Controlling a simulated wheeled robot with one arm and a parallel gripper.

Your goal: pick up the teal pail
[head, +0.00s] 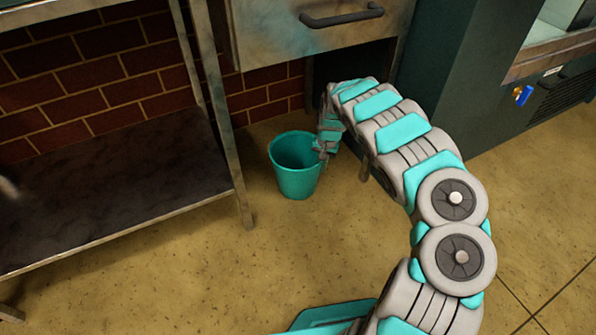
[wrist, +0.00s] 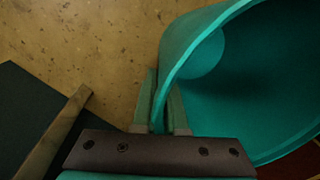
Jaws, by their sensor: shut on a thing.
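The teal pail (head: 297,180) stands upright near the floor under the drawer, to the right of the steel shelf; I cannot tell whether its base touches the floor. My gripper (head: 321,149) is at the right side of its rim. In the wrist view, the pail (wrist: 195,60) fills the right side, with its open mouth showing. My gripper (wrist: 160,118) is shut on the pail's wall at the rim, one finger on each side. The pail's inside bottom is mostly in shadow.
A steel shelf unit (head: 110,190) stands at the left, one leg close to the pail. A drawer with a dark handle (head: 342,17) is above and behind. A dark green cabinet (head: 450,70) stands at the right. The floor (head: 215,265) in front is clear.

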